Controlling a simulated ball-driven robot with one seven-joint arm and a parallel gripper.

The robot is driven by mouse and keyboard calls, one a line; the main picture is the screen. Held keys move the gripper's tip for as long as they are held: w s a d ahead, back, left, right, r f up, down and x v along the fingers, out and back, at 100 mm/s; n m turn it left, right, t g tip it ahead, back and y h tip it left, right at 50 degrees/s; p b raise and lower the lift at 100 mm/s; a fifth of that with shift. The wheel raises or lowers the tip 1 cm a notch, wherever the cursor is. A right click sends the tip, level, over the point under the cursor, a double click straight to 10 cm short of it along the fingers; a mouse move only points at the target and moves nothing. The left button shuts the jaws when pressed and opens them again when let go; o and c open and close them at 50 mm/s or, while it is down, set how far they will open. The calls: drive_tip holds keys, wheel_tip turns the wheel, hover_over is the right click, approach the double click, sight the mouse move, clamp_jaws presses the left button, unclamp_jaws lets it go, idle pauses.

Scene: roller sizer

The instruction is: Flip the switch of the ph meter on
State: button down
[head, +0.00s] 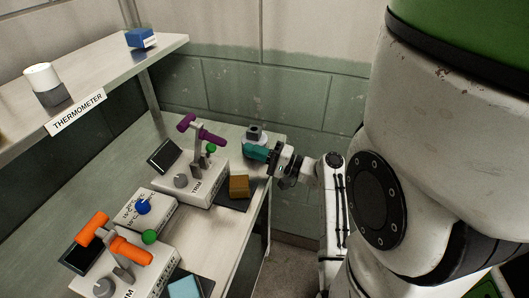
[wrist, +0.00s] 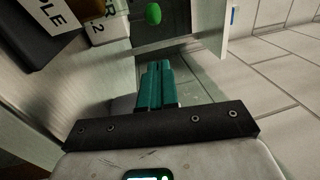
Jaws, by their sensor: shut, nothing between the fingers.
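No readable label says pH meter, and I cannot tell for sure which device it is or make out its switch. A white device with a purple handle (head: 207,135), a grey knob (head: 181,181) and a green ball (head: 211,148) stands mid-bench. A similar device with an orange handle (head: 130,250) stands nearer. My gripper (head: 247,151), with teal fingers, is shut and empty at the bench's right side, right of the purple-handled device and apart from it. In the wrist view the teal fingertips (wrist: 157,64) are together, with a green ball (wrist: 153,14) beyond them.
A small grey-white object (head: 257,134) is just behind my gripper. A brown block (head: 239,186) and a cyan block (head: 184,288) sit on dark pads. A shelf labelled THERMOMETER (head: 78,113) overhangs at left. A tiled wall (head: 320,100) closes the back.

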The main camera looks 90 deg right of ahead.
sight(209, 151)
drive_tip(key=x, duration=0.3)
drive_tip(key=shift+w+r+p, duration=0.2)
drive_tip(key=shift+w+p, duration=0.1)
drive_tip(key=shift+p, duration=0.05)
drive_tip(key=shift+w+a+r+p, duration=0.1)
drive_tip(key=shift+w+a+p, duration=0.2)
drive_tip(key=shift+w, duration=0.2)
drive_tip(key=shift+w+a+p, duration=0.2)
drive_tip(key=shift+w+a, duration=0.1)
drive_tip(key=shift+w, duration=0.25)
drive_tip(key=shift+w+a, duration=0.4)
drive_tip(key=shift+w, duration=0.3)
drive_tip(key=shift+d+r+p, duration=0.15)
drive_tip(key=shift+p, duration=0.2)
